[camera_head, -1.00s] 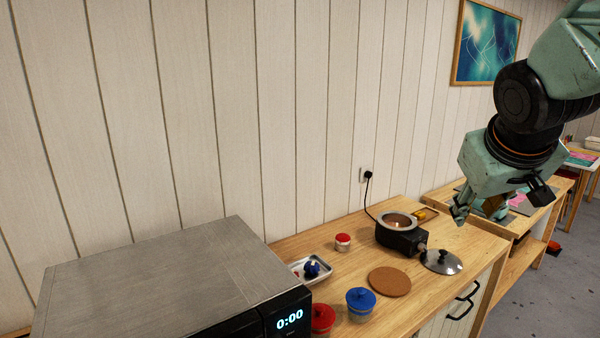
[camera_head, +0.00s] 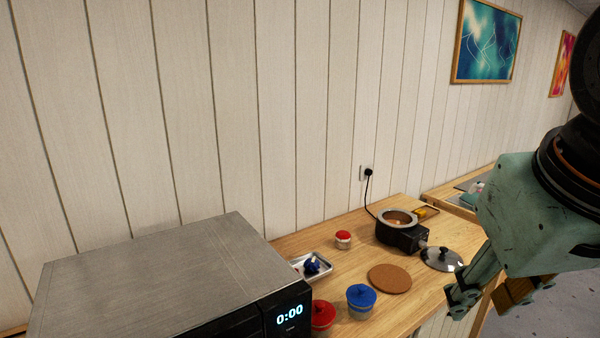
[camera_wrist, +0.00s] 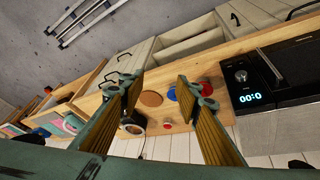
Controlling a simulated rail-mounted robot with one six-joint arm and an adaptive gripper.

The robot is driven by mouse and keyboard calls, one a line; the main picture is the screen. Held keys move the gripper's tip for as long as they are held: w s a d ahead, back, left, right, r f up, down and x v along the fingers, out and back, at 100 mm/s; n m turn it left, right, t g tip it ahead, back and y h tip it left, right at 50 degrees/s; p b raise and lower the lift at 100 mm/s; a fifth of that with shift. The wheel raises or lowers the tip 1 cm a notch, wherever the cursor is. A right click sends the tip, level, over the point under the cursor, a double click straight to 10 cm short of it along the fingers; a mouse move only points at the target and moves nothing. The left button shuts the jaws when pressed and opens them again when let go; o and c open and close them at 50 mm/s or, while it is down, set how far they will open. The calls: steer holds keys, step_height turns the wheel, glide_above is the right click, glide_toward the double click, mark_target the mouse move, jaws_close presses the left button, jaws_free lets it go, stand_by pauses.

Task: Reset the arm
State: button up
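My gripper (camera_head: 488,294) is at the right of the head view, in front of the wooden counter's right part. In the wrist view its two fingers (camera_wrist: 156,97) stand well apart with nothing between them. The fingers are green with ribbed tan pads. The counter shows beyond the fingers, with a gap of air between. My gripper touches nothing that I can see.
On the counter (camera_head: 325,238) stand a black melting pot (camera_head: 402,238), a glass lid (camera_head: 441,259), a cork mat (camera_head: 389,278), a blue jar (camera_head: 361,302), a red jar (camera_head: 321,318), a small red-lidded jar (camera_head: 343,240) and a metal tray (camera_head: 325,272). A microwave (camera_head: 160,280) fills the left front.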

steer(key=s+a+f+y, duration=0.1)
steer(key=s+a, duration=0.3)
steer(key=s, duration=0.4)
steer(key=shift+f+g, duration=0.4)
steer(key=shift+o, duration=0.7)
